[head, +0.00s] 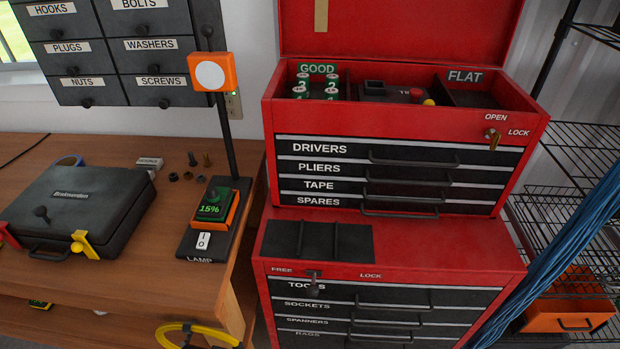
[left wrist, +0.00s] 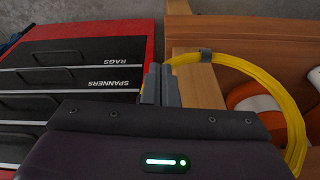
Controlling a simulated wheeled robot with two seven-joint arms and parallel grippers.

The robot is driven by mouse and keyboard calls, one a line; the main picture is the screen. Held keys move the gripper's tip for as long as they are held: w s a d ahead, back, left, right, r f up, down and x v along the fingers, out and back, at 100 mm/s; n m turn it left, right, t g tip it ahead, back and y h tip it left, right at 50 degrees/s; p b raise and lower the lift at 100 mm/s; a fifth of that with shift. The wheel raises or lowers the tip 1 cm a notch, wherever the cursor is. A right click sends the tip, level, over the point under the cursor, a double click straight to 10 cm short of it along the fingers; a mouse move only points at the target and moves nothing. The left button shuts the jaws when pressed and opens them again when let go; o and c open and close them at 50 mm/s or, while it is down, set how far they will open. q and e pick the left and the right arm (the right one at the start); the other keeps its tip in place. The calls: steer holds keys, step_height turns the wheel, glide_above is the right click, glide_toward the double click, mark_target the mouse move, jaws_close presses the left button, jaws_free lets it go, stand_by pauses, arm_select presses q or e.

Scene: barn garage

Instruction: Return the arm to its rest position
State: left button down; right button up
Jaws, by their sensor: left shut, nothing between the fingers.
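My left gripper (left wrist: 160,84) shows in the left wrist view, with its grey fingers together and nothing held between them. It is in front of the table's wooden edge and beside the lower red tool cabinet (left wrist: 152,40), whose labels appear upside down. A yellow hose or cable loop (left wrist: 262,78) with a grey clip passes just behind the fingertips; I cannot tell whether they touch. Neither gripper shows in the head view.
The wooden workbench (head: 120,290) holds a dark case (head: 80,205) and a lamp base with a charger. A red tool chest (head: 400,130) stands open on the lower cabinet. The yellow loop (head: 205,327) hangs at the bench's front. Wire shelving (head: 575,135) is at right.

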arm_select(q)
steer(key=s+a+f+g+b, duration=0.15)
steer(key=s+f, duration=0.25)
steer(key=f, duration=0.8)
steer(key=s+f+t+b, duration=0.15)
steer(key=s+f, duration=0.25)
steer(key=f, duration=0.8)
steer(key=s+a+f+g+b, duration=0.1)
steer(key=s+a+f+b, duration=0.1)
steer(key=s+f, duration=1.1)
steer(key=shift+s+a+f+g+b, duration=0.15)
steer(key=shift+s+a+g+b, duration=0.2)
steer(key=shift+s+b, duration=0.55)
